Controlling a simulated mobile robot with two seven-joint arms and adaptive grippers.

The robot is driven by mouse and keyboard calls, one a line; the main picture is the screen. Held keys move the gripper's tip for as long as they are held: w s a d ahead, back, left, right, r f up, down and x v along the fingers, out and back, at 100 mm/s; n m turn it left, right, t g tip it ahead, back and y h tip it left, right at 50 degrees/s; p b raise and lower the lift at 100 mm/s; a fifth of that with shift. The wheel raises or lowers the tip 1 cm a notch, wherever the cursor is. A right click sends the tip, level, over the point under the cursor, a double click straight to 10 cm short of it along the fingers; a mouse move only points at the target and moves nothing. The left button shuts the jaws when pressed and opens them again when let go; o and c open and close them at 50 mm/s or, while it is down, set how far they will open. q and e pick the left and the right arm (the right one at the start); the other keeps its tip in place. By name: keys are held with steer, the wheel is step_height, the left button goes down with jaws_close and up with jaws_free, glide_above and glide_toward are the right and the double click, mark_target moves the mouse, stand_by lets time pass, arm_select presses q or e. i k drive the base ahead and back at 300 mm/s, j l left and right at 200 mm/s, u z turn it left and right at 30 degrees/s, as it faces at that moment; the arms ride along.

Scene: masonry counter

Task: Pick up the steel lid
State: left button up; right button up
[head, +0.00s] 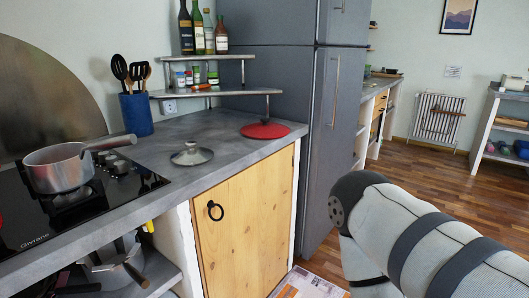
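The steel lid (192,155) lies on the grey counter (222,150), to the right of the black cooktop. It is a shallow silver dome with a knob on top. Nothing touches it from above. My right arm comes in from the lower right, in front of the floor, well away from the lid; its gripper is out of the picture. My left arm and gripper do not show.
A steel saucepan (60,168) stands on the cooktop (25,222), its handle pointing toward the lid. A blue utensil holder (137,115) stands behind. A red disc (272,131) lies farther right. A shelf (225,93) with jars and the tall grey fridge (285,75) bound the back.

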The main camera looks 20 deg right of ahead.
mark_target(192, 155)
steer(key=i+l, duration=0.15)
steer(key=l, duration=0.25)
steer(key=i+l, duration=0.2)
steer(key=l, duration=0.15)
steer(key=i+l, duration=0.15)
steer(key=l, duration=0.25)
steer(key=i+l, duration=0.15)
steer(key=l, duration=0.25)
steer(key=i+l, duration=0.2)
steer(key=l, duration=0.2)
